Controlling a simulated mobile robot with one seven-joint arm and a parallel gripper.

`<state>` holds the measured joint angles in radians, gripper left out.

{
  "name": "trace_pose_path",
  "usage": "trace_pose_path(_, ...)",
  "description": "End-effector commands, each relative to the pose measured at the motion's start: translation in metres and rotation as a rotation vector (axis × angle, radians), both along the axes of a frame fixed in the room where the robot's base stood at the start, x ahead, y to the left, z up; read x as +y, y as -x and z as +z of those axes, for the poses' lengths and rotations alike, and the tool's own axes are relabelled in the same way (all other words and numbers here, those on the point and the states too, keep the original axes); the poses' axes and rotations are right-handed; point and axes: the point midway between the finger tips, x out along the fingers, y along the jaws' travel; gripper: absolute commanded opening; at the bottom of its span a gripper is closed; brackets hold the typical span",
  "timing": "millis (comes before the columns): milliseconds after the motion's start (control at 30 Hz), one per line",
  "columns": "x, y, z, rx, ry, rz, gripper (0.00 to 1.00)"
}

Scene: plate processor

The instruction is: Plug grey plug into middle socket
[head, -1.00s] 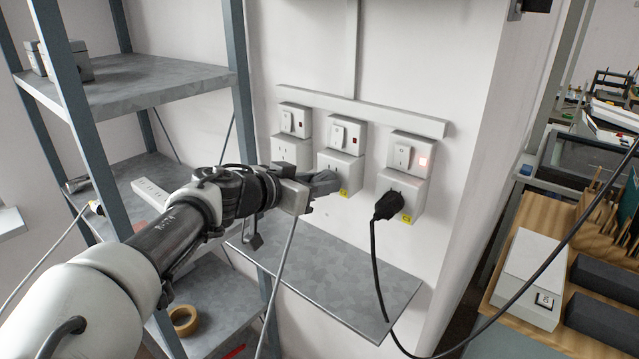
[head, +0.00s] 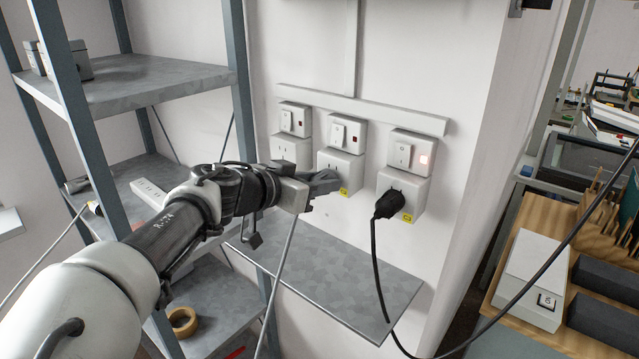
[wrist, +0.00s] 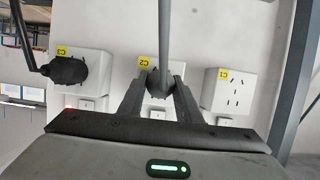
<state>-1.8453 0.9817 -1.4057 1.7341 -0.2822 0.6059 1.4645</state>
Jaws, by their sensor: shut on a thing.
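My gripper (head: 322,184) is shut on the grey plug (wrist: 157,84), directly in front of the middle socket (head: 338,165), labelled C2. In the wrist view the plug sits between the two fingers, over the face of the C2 box (wrist: 143,77). A grey cable (wrist: 164,32) runs from the plug; in the head view it hangs below my gripper (head: 281,270). The fingers hide most of the plug in the head view. I cannot tell whether its pins are in the socket holes.
A black plug (head: 388,205) sits in the right socket C3 (head: 411,192), whose switch box shows a lit light. The left socket C1 (wrist: 229,90) is empty. A metal ledge (head: 345,283) lies below the sockets; a shelf rack (head: 150,85) stands at the left.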

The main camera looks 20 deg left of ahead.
Motion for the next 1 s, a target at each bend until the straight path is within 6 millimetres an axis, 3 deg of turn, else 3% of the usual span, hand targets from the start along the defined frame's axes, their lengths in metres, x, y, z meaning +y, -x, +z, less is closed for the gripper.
trace_pose_path(1000, -0.01, -0.021, 0.002, -0.005, -0.001, 0.0, 0.11)
